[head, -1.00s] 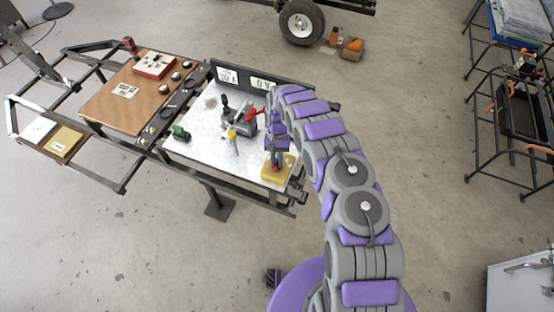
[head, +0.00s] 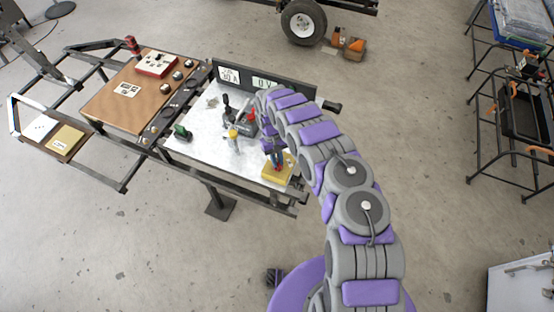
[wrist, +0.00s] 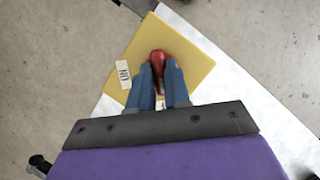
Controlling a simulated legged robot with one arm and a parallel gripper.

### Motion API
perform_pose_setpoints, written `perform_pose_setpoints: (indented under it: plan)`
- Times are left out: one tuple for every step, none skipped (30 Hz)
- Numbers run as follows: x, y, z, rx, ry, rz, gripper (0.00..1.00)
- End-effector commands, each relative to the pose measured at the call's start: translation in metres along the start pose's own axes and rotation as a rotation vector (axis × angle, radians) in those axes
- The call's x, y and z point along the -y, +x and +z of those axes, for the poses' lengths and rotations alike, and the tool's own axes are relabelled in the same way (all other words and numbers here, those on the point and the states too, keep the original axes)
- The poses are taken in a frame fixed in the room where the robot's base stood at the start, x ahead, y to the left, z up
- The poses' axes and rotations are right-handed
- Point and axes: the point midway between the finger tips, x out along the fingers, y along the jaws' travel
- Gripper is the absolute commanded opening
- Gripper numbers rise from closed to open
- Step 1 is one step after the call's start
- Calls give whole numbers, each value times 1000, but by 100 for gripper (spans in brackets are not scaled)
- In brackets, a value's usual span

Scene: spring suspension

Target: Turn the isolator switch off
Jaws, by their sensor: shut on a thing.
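The isolator switch shows as a yellow plate (head: 271,175) with a red handle at the right front corner of the white board (head: 208,148). In the wrist view the yellow plate (wrist: 195,58) is below my gripper, with a small white label (wrist: 124,74) left of the handle. The red handle (wrist: 159,57) stands between my blue fingertips. My gripper (wrist: 159,72) is shut on it; its top and far end show past the fingers. In the head view my gripper (head: 277,162) comes down onto the plate, and the handle is mostly hidden.
A brown board (head: 125,95) lies to the left.

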Motion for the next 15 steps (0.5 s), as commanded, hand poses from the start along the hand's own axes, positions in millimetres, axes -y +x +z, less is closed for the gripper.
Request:
perform_pose_setpoints:
  plan:
    - [0,0,-1,-3,-2,1,0]
    - [0,0,-1,-3,-2,1,0]
    - [0,0,-1,-3,-2,1,0]
    - [0,0,-1,-3,-2,1,0]
    - [0,0,-1,-2,-2,1,0]
    - [0,0,-1,-2,-2,1,0]
    - [0,0,-1,-2,-2,1,0]
    - [0,0,-1,-2,-2,1,0]
    - [0,0,-1,-2,-2,1,21]
    - [0,0,-1,-2,-2,1,24]
    - [0,0,0,-2,-2,1,26]
    - [0,0,0,-1,-1,0,30]
    - [0,0,0,-1,-1,0,33]
    - [0,0,0,-2,-1,0,36]
    - [0,0,0,-2,-1,0,40]
